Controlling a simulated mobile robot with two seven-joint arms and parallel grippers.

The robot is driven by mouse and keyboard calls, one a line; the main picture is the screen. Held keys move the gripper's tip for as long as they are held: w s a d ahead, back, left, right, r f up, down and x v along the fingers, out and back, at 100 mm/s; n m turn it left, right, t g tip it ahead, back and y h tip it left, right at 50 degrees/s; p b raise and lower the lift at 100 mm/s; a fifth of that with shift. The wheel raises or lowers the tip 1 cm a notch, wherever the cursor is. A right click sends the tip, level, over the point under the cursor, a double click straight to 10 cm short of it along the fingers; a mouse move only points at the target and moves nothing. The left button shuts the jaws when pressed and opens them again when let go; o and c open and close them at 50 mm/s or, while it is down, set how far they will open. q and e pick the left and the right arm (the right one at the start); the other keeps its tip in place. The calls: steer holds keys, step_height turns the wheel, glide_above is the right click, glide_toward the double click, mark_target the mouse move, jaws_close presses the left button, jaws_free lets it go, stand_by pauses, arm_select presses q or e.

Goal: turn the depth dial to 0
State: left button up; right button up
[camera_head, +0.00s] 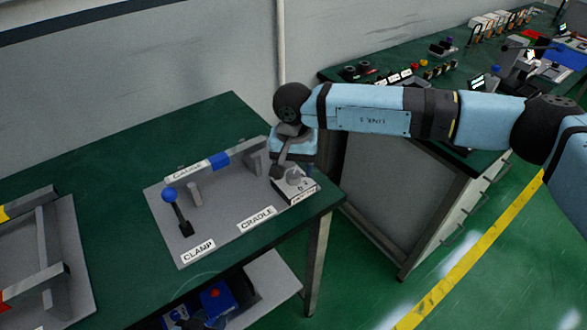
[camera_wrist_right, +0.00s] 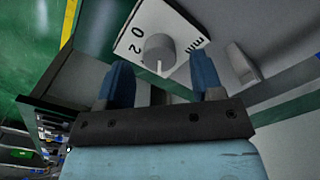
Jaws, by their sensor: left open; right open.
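The depth dial (camera_head: 294,178) is a grey round knob on a white plate at the right corner of the grey fixture board. It also shows in the right wrist view (camera_wrist_right: 158,50), with the digits 0 and 2 and the letters mm printed around it. Its white pointer line faces the wrist, away from the digits. My right gripper (camera_head: 280,163) is close beside the dial; in the wrist view (camera_wrist_right: 160,65) its blue fingers are spread either side of the knob. Contact cannot be told.
The board (camera_head: 218,228) carries a blue-knobbed clamp lever (camera_head: 175,208) and a bar with a blue block (camera_head: 218,160). Another fixture (camera_head: 50,250) is at the left. A blue box (camera_head: 215,298) sits on the shelf below. A second bench (camera_head: 400,95) stands behind my right arm.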

steer(key=shift+f, duration=0.8)
steer(key=c, duration=0.9)
steer(key=shift+c, duration=0.2)
